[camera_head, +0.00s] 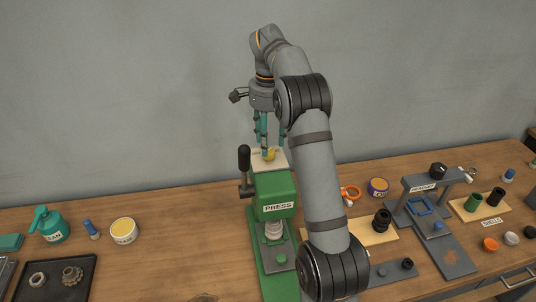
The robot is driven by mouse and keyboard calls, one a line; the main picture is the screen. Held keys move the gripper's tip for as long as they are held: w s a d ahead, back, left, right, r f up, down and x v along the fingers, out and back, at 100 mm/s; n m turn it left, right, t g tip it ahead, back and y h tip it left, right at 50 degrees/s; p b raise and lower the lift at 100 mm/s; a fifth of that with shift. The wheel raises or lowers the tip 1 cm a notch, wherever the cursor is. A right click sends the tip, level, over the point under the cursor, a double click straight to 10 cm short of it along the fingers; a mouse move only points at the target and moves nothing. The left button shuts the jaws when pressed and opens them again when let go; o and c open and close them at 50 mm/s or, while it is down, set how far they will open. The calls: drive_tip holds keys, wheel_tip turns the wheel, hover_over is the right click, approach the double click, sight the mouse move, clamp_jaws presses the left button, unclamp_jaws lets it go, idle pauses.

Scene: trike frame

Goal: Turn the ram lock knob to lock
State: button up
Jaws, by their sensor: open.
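The green press (271,193) stands on the bench near the middle of the camera_head view, with a black-handled lever on its left side. A small yellow knob (269,155), apparently the ram lock knob, sits on the pale plate on top of the press. My gripper (270,145) points down over the press top with its teal fingers apart. The fingertips are close to the knob; I cannot tell whether they touch it. My arm hides part of the press's right side, and any lock marking is too small to read.
A green spray bottle (49,224), a yellow-topped tin (124,231) and a dark tray (60,279) are on the left. Bench between the tin and press is clear.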

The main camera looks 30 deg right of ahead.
sight(269, 150)
drive_tip(key=shift+s+d+f, duration=0.1)
drive_tip(key=shift+d+f, duration=0.1)
drive_tip(key=shift+f, duration=1.05)
drive_tip(key=shift+a+f, duration=0.2)
drive_tip(key=shift+f, duration=0.25)
drive_tip(key=shift+c, duration=0.5)
drive_tip(key=c, duration=1)
